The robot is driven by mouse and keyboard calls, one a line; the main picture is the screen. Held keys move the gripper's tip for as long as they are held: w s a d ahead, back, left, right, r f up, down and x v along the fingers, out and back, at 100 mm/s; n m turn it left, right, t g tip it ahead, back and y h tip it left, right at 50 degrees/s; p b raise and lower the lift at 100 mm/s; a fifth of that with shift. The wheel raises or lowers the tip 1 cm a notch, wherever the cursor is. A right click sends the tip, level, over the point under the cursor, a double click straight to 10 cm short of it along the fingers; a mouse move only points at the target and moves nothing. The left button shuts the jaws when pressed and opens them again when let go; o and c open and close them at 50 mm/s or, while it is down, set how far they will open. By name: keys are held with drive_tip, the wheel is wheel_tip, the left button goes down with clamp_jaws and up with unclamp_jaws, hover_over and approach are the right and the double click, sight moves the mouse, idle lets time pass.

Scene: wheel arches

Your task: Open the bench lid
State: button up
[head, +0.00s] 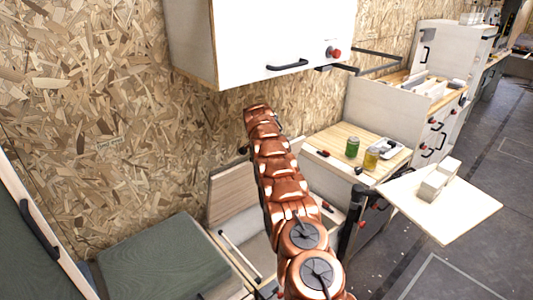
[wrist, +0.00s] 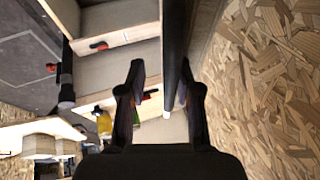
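The bench lid (head: 231,190) shows in the head view as a wooden panel standing nearly upright close to the wall, above an open pale bench box (head: 262,248). My copper arm covers part of both. In the wrist view a dark slab edge (wrist: 174,40), apparently the lid seen edge-on, runs down between the fingers of my gripper (wrist: 160,80). The fingers are apart. The right finger is close to the slab, with a clear gap to the left finger; contact is not clear. In the head view my gripper is mostly hidden behind the arm.
A green cushioned seat (head: 163,262) is at lower left. A white overhead cabinet (head: 275,40) with a black handle hangs above. A counter (head: 335,143) with a green can (head: 352,147) and a yellow jar (head: 371,158) stands right, near a fold-out board (head: 450,212). Floor is open at right.

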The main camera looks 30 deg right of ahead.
drive_tip(key=shift+s+d, duration=0.2)
drive_tip(key=shift+d, duration=0.2)
drive_tip(key=shift+r, duration=0.1)
drive_tip(key=shift+v, duration=3.75)
drive_tip(key=shift+a, duration=0.1)
